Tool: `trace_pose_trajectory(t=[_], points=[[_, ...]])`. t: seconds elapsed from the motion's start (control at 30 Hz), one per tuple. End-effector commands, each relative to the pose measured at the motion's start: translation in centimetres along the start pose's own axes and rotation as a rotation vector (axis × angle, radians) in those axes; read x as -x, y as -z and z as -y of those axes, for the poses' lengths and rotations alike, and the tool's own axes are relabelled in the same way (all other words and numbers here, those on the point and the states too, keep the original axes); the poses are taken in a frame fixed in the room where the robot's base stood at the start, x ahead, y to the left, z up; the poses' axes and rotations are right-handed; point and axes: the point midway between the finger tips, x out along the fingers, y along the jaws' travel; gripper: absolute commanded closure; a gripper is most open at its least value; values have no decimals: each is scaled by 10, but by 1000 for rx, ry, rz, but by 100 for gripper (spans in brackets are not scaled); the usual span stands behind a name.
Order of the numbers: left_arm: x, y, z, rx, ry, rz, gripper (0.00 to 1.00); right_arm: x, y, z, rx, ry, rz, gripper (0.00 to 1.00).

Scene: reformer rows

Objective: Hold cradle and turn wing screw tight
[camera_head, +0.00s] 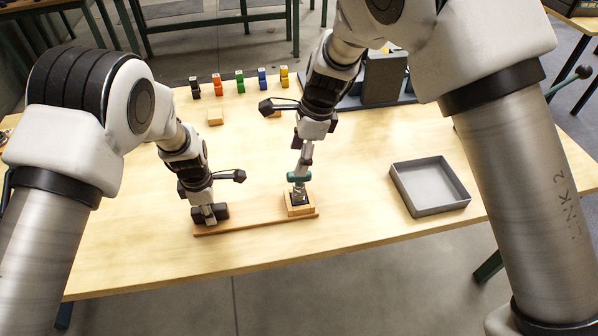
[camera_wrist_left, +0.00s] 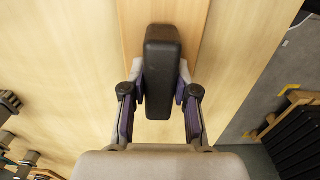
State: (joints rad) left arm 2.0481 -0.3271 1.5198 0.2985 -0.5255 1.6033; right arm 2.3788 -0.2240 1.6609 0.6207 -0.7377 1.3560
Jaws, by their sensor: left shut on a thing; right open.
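The cradle is a long wooden base (camera_head: 255,224) near the table's front edge. It has a black block-shaped grip (camera_head: 222,211) at its left end and a square wooden block (camera_head: 300,210) with a dark top at its right end. My left gripper (camera_head: 208,214) is shut on the black grip; in the left wrist view the grip (camera_wrist_left: 160,70) sits between both fingers. My right gripper (camera_head: 298,188) is open and points down just above the square block. A teal part (camera_head: 298,177) shows at its fingers. I cannot clearly make out the wing screw there.
An empty grey tray (camera_head: 430,186) stands to the right on the table. Several small coloured blocks (camera_head: 239,81) stand in a row at the back. A small wooden block (camera_head: 215,118) lies in front of them. A grey fixture (camera_head: 385,78) stands behind my right arm.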

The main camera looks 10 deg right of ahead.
Motion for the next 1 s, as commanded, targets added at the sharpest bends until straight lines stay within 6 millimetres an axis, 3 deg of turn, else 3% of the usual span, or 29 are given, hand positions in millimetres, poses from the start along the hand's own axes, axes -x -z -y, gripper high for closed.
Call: trace_pose_trajectory(t=[0.23, 0.27, 0.33, 0.57, 0.6, 0.63, 1.0], points=[[0, 0, 0, 1, 0, 0, 100, 0, 0, 0, 0, 0, 0, 29], [0, 0, 0, 1, 0, 0, 68, 0, 0, 0, 0, 0, 0, 29], [0, 0, 0, 1, 0, 0, 43, 0, 0, 0, 0, 0, 0, 29], [0, 0, 0, 1, 0, 0, 42, 0, 0, 0, 0, 0, 0, 29], [0, 0, 0, 0, 0, 0, 31, 0, 0, 0, 0, 0, 0, 29], [0, 0, 0, 0, 0, 0, 29, 0, 0, 0, 0, 0, 0, 29], [5, 0, 0, 0, 0, 0, 29, 3, -1, 0, 1, 0, 0, 29]])
